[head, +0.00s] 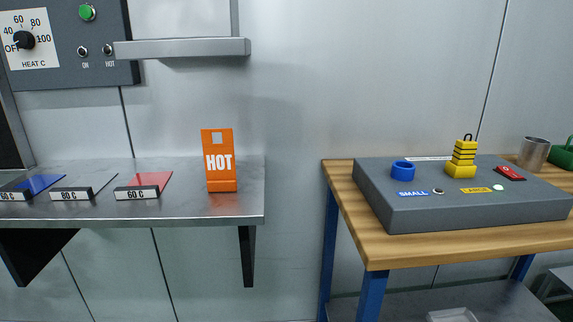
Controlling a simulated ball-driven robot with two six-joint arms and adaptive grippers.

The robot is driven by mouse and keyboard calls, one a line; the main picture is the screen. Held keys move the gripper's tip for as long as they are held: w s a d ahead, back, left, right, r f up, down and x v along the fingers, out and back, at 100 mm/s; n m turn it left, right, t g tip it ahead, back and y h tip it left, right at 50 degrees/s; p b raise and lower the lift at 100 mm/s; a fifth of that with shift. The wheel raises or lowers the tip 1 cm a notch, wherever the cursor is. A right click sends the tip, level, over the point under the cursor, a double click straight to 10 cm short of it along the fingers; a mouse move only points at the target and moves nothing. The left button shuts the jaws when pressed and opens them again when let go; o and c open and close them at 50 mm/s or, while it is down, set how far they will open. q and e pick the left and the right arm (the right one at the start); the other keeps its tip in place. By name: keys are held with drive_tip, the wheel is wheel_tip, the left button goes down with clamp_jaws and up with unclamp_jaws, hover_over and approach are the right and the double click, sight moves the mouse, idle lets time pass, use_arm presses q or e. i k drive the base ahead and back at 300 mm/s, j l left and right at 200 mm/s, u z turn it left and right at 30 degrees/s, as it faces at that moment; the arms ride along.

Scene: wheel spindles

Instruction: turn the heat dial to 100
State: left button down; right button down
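The heat dial (23,40) is a black knob on a white plate (40,57) at the upper left of the head view. Neither of my grippers is in view, and nothing touches the dial.
The grey panel (70,70) also has a green button (87,12) and ON and HOT lamps. A metal ledge (180,48) juts out beside it. Below, a steel shelf (200,212) holds labelled plates and an orange HOT sign (219,160). A wooden bench (400,250) stands right.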

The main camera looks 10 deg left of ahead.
sight(25, 39)
drive_tip(key=u, duration=1.5)
drive_tip(key=i+j, duration=0.2)
drive_tip(key=j, duration=0.2)
drive_tip(key=i+j, duration=0.2)
drive_tip(key=j, duration=0.2)
drive_tip(key=i+j, duration=0.15)
drive_tip(key=j, duration=0.25)
